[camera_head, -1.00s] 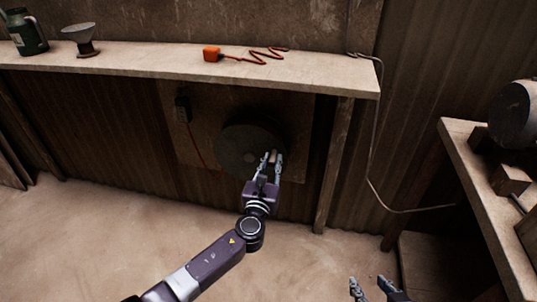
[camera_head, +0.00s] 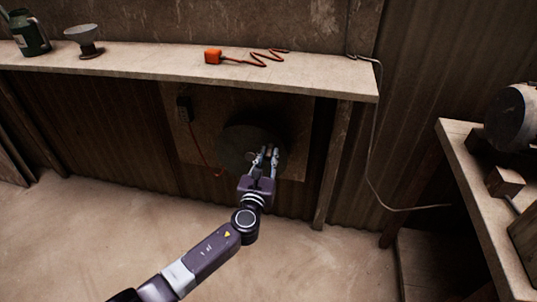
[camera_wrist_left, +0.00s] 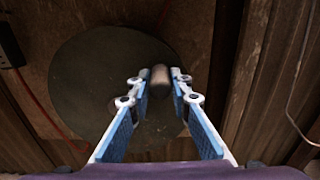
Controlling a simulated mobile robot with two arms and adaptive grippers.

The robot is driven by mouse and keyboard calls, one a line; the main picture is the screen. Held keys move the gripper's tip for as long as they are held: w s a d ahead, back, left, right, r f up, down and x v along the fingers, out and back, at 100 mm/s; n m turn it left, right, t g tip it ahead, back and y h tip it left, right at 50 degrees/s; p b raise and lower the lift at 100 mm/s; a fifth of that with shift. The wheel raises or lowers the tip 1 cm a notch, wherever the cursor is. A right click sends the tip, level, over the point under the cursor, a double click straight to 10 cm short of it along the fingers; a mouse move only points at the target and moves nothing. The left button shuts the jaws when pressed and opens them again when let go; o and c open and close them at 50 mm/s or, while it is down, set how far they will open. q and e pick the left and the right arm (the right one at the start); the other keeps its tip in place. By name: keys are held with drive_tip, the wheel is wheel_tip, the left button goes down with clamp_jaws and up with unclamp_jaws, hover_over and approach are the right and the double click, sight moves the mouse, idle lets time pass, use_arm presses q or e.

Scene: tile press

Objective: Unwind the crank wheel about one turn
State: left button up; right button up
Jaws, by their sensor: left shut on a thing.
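The crank wheel (camera_head: 240,140) is a dark round disc on a brown board under the shelf. It also shows in the left wrist view (camera_wrist_left: 100,75), with a short rounded handle knob (camera_wrist_left: 160,76) standing out from its right part. My left gripper (camera_head: 268,152) reaches the wheel's lower right. In the left wrist view, its fingertips (camera_wrist_left: 159,80) are shut on the handle knob, one finger on each side. Part of the wheel is hidden behind the gripper. My right gripper is not in view.
A bench (camera_head: 475,190) stands at the right. A post (camera_head: 335,160) stands right of the wheel.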

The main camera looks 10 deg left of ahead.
use_arm(q)
drive_tip(key=shift+r, duration=0.45)
drive_tip(key=shift+w+a+r+p, duration=0.1)
drive_tip(key=shift+a+r+p, duration=0.75)
drive_tip(key=shift+p, duration=0.15)
drive_tip(key=shift+a+r, duration=0.2)
drive_tip(key=shift+a, duration=0.2)
drive_tip(key=shift+w+a+r+p, duration=0.1)
drive_tip(key=shift+a+r+p, duration=0.15)
drive_tip(key=shift+a, duration=0.45)
drive_tip(key=shift+a+r+p, duration=0.15)
drive_tip(key=shift+a+p, duration=0.05)
drive_tip(key=shift+a, duration=0.5)
drive_tip(key=shift+w+a+r+p, duration=0.1)
drive_tip(key=shift+a+r+p, duration=0.15)
drive_tip(key=shift+a, duration=0.45)
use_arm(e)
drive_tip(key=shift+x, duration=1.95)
use_arm(q)
drive_tip(key=o, duration=0.8)
drive_tip(key=shift+s, duration=0.15)
drive_tip(key=shift+f, duration=0.2)
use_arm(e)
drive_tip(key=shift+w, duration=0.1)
